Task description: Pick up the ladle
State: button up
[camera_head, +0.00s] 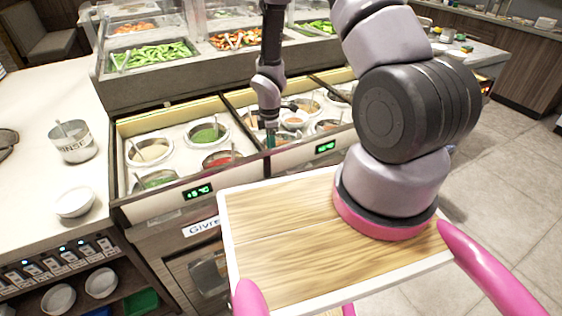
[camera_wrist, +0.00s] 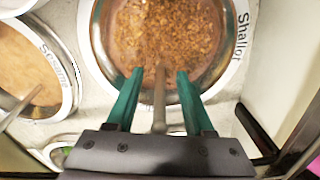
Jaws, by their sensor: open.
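In the wrist view, the ladle (camera_wrist: 160,100) shows as a thin grey handle dipping into a round well of brown, grainy sauce labelled Shallot (camera_wrist: 238,40). Its bowl is hidden in the sauce. My gripper (camera_wrist: 160,76) is open, with one teal finger on each side of the handle and a visible gap on both sides. The fingertips overlap the near rim of the well in this view. In the head view, my gripper (camera_head: 270,140) points down over the right-hand sauce section; the ladle is hard to make out there.
A Sesame well (camera_wrist: 28,75) with its own ladle lies to the left in the wrist view. Several other wells, such as a green sauce (camera_head: 205,134), fill the counter. Glass-fronted food trays (camera_head: 150,55) stand behind. A Rinse pot (camera_head: 72,142) and white bowl (camera_head: 75,203) stand left.

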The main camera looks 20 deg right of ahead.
grip_shut()
jog(key=shift+r, duration=0.1)
notch_tip(320, 180, up, 10)
jog(key=shift+f, duration=0.1)
dwell(0.5)
